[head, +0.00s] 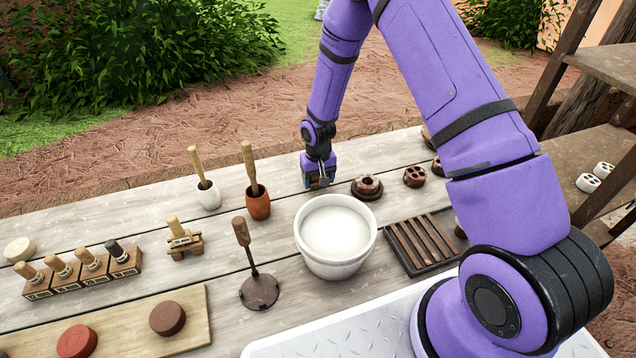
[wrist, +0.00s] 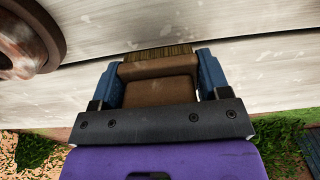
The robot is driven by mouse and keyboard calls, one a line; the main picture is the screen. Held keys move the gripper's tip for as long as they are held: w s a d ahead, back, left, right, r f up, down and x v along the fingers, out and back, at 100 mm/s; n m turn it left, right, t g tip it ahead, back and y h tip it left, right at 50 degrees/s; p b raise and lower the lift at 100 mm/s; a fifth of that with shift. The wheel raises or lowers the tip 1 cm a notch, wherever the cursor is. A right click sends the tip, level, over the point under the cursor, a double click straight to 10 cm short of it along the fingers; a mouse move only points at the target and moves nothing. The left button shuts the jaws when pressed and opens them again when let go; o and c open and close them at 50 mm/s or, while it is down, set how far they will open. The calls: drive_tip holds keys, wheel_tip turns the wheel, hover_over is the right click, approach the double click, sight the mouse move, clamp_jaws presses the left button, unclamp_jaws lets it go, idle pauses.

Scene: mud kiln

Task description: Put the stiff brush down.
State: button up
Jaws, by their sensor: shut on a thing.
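The stiff brush (wrist: 160,88) shows in the wrist view as a brown block with a band of bristles along its top edge. My gripper (wrist: 158,82) is shut on it, with a blue finger on each side. In the wrist view the bristles are over the pale wooden table (wrist: 230,30); I cannot tell whether they touch it. In the head view my gripper (head: 319,181) is low at the far side of the table, behind the white bucket. The brush is mostly hidden there.
A round brown wooden piece (head: 367,187) stands close right of my gripper, and a terracotta cup (head: 258,203) with a handled tool stands to its left. The white bucket (head: 335,265) and a slatted rack (head: 420,268) are nearer. Bare planks lie around the gripper.

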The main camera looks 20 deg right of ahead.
drive_tip(key=shift+f, duration=0.85)
drive_tip(key=shift+f, duration=0.15)
drive_tip(key=o, duration=1)
